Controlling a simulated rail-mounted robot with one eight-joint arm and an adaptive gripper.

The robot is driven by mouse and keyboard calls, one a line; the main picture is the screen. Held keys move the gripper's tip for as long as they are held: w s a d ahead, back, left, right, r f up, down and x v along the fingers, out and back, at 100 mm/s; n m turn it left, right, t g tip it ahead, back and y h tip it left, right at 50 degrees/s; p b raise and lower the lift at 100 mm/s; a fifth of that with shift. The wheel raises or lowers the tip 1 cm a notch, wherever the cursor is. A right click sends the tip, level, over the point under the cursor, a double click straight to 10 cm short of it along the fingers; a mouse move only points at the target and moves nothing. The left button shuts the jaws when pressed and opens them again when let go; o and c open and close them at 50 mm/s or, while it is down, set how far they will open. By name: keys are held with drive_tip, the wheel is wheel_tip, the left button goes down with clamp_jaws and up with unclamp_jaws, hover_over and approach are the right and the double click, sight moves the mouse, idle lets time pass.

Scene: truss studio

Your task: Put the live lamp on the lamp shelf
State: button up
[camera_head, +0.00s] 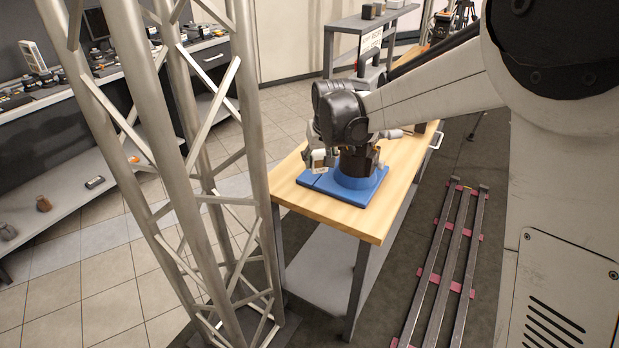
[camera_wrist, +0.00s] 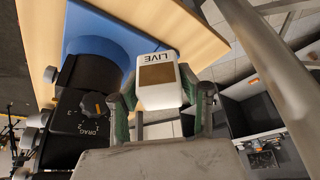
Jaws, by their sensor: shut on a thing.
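The live lamp (camera_wrist: 158,85) is a small white block with a brown panel and the word LIVE on it. In the wrist view my gripper (camera_wrist: 160,95) has its green-padded fingers on both sides of the lamp, shut on it. In the head view the lamp (camera_head: 319,158) shows small by my gripper (camera_head: 318,154), over the left part of a blue base (camera_head: 347,195) on a wooden table. I cannot tell whether the lamp touches the base. I cannot tell which shelf is the lamp shelf.
A black head with a DRAG dial (camera_wrist: 92,115) stands on the blue base beside the lamp. The wooden table (camera_head: 370,222) has bare front space. A silver truss (camera_head: 190,170) rises at left. A grey shelf unit (camera_head: 350,22) with a sign stands behind. A cluttered bench (camera_head: 30,110) is far left.

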drive_tip(key=shift+w+a+f, duration=0.25)
drive_tip(key=shift+a+f, duration=0.05)
drive_tip(key=shift+a, duration=0.1)
hover_over(308, 174)
drive_tip(key=s, duration=0.1)
drive_tip(key=f, duration=0.6)
drive_tip(key=shift+s+d+f+b, duration=0.2)
drive_tip(key=shift+f+b, duration=0.1)
drive_tip(key=shift+f, duration=2.1)
drive_tip(key=shift+f, duration=0.1)
drive_tip(key=shift+f+b, duration=0.1)
drive_tip(key=shift+b, duration=0.25)
drive_tip(key=o, duration=1.2)
drive_tip(key=shift+c, duration=0.2)
drive_tip(key=p+v, duration=0.1)
drive_tip(key=v, duration=1.1)
drive_tip(key=shift+r, duration=0.25)
